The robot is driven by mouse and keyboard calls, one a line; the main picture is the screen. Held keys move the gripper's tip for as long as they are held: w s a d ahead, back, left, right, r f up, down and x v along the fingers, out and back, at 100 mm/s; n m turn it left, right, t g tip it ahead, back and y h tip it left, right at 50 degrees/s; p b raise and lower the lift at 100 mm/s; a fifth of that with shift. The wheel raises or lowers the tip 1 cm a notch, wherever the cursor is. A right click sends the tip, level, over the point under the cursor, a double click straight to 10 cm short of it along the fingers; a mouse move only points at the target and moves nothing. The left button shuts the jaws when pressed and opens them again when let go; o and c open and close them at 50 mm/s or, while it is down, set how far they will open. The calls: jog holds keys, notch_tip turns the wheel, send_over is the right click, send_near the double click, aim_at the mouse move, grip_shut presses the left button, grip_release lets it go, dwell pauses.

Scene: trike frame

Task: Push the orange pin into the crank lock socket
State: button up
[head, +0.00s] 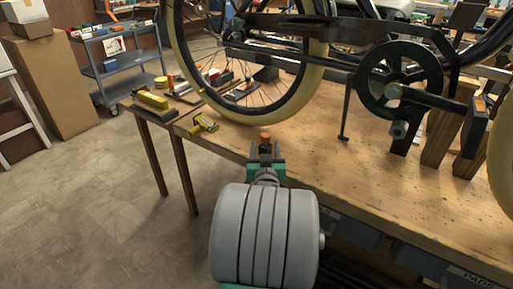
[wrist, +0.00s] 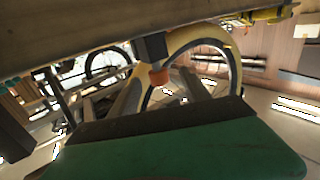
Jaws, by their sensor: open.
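The orange pin (head: 265,135) has an orange head over a dark part, near the front edge of the workbench. In the wrist view the pin (wrist: 160,77) shows its orange end against a dark block. My gripper (head: 266,150) is open around or just before the pin; I cannot tell if it touches. In the wrist view its two grey fingers lie either side of the orange end. The crank (head: 402,80), a dark toothed ring with an arm, is on the trike frame to the right. I cannot make out which part is the lock socket.
A wheel (head: 310,85) with a tan tyre stands behind the pin. A thin stand leg (head: 346,110) and wooden blocks (head: 437,140) rise from the bench. A yellow tool (head: 203,124) lies left.

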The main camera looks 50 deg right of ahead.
aim_at(265, 134)
jog(key=x, duration=0.8)
jog(key=shift+s+r+b, duration=0.15)
jog(key=shift+b, duration=0.15)
grip_shut()
